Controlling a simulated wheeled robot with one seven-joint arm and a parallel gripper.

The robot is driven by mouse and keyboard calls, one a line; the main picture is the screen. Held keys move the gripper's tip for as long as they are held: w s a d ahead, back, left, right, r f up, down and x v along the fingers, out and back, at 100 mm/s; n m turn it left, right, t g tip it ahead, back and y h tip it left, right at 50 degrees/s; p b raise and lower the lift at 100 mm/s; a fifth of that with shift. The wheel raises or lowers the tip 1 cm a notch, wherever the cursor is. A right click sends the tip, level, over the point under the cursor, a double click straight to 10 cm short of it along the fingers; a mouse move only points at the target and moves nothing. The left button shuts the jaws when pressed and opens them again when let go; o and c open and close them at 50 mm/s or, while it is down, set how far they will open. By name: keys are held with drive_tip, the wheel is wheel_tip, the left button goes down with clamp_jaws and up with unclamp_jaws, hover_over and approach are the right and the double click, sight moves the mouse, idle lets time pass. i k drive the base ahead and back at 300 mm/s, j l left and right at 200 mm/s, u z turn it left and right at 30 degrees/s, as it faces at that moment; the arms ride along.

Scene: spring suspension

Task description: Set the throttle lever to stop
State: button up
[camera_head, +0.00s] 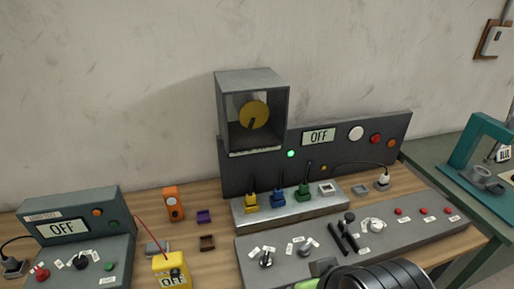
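The dark ribbed end of my arm rises from the bottom edge, right of centre. Beyond it two short black parallel bars, which look like the fingers of my gripper (343,238), stand apart over the grey control panel (405,231). I see nothing clearly held between them. A small dark knob (349,217) shows just past their tips; I cannot tell whether it is the throttle lever's top. No throttle marking is legible. The panel's front middle is hidden by my arm.
Labelled knobs (266,259) sit on the panel's left, and red buttons (423,211) on its right. A yellow OFF box (172,268) stands at lower left.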

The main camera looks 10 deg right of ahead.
sight(349, 217)
drive_tip(key=k+l+u, duration=0.1)
drive_tip(key=u, duration=0.3)
drive_tip(key=k+u, duration=0.2)
drive_tip(key=u, duration=0.2)
drive_tip(key=k+u, duration=0.15)
drive_tip(key=u, duration=0.2)
drive_tip(key=k+u, duration=0.15)
drive_tip(key=u, duration=0.25)
